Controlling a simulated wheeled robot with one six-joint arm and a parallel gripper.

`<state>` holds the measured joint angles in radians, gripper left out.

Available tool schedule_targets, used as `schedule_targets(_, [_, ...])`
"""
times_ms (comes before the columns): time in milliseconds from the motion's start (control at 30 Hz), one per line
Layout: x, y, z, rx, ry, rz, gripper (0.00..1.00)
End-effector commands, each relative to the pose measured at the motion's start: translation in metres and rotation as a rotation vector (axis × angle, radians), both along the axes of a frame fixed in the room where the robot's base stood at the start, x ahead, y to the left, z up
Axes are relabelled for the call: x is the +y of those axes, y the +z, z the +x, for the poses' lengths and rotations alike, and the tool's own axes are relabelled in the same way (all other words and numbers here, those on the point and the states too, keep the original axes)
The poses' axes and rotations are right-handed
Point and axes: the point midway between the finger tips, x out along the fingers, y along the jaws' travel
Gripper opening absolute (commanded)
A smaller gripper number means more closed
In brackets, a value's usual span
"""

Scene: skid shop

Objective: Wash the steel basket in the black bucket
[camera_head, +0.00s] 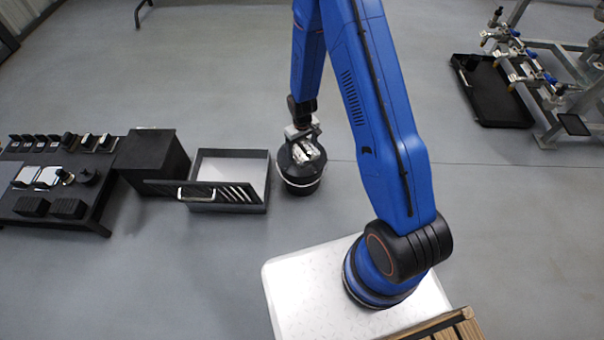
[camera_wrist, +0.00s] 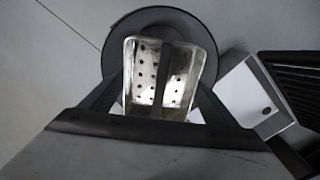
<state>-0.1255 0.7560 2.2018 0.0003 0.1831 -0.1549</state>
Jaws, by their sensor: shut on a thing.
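The steel basket (camera_head: 309,153) is a small, shiny, perforated box. In the wrist view the basket (camera_wrist: 146,75) fills the middle, with a dark bar across it. My gripper (camera_head: 303,133) points down and is shut on the basket. The black bucket (camera_head: 301,186) stands on the floor below my gripper, a pale band around it. In the wrist view the round bucket (camera_wrist: 118,45) shows behind the basket. The basket is over the bucket's mouth; I cannot tell how far it reaches inside. Water in the bucket is not visible.
A grey open box (camera_head: 231,163) with a slatted dark front and light handle stands close left of the bucket. Beyond it are a black block (camera_head: 152,160) and a low black table (camera_head: 95,205) holding small parts. A black tray (camera_head: 492,92) and metal rack are far right. Floor behind the bucket is clear.

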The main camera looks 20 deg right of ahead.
Motion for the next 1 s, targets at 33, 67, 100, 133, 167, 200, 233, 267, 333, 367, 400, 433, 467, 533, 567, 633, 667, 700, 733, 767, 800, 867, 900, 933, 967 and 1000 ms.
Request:
schedule_targets(33, [0.000,0.004,0.000,-0.001,0.000,0.000,0.56])
schedule_targets(67, [0.000,0.006,0.000,-0.001,0.000,0.000,0.56])
schedule_targets(100, [0.000,0.008,0.000,-0.001,0.000,0.000,0.56])
schedule_targets(133, [0.000,0.010,0.000,-0.001,0.000,0.000,0.56])
schedule_targets(167, [0.000,0.012,0.000,-0.001,0.000,0.000,0.56])
schedule_targets(200, [0.000,0.015,0.000,-0.001,0.000,0.000,0.56])
schedule_targets(233, [0.000,0.017,0.000,-0.001,0.000,0.000,0.56])
schedule_targets(267, [0.000,0.018,0.000,-0.001,0.000,0.000,0.56])
schedule_targets(333, [0.000,0.023,0.000,-0.001,0.000,0.000,0.56])
schedule_targets(367, [0.000,0.024,0.000,-0.001,0.000,0.000,0.56])
schedule_targets(400, [0.000,0.026,0.000,-0.001,0.000,0.000,0.56])
schedule_targets(433, [0.000,0.027,0.000,0.000,0.000,0.000,0.56])
schedule_targets(467, [0.000,0.028,0.000,0.000,0.000,0.000,0.56])
schedule_targets(533, [0.000,0.029,0.000,0.001,0.000,0.000,0.56])
schedule_targets(567, [0.000,0.029,0.000,0.001,0.000,0.000,0.56])
schedule_targets(633, [0.000,0.029,0.000,0.001,0.000,0.000,0.56])
schedule_targets(667, [0.000,0.029,0.000,0.001,0.000,0.000,0.56])
schedule_targets(700, [0.000,0.029,0.000,0.001,0.000,0.000,0.56])
schedule_targets(733, [0.000,0.029,0.000,0.001,0.000,0.000,0.56])
schedule_targets(767, [0.000,0.029,0.000,0.001,0.000,0.000,0.56])
schedule_targets(800, [0.000,0.029,0.000,0.001,0.000,0.000,0.56])
schedule_targets(867, [0.000,0.029,0.000,0.001,0.000,0.000,0.56])
schedule_targets(900, [0.000,0.029,0.000,0.001,0.000,0.000,0.56])
schedule_targets(933, [0.000,0.029,0.000,0.001,0.000,0.000,0.56])
schedule_targets(967, [0.000,0.029,0.000,0.001,0.000,0.000,0.56])
schedule_targets(1000, [0.000,0.029,0.000,0.001,0.000,0.000,0.56])
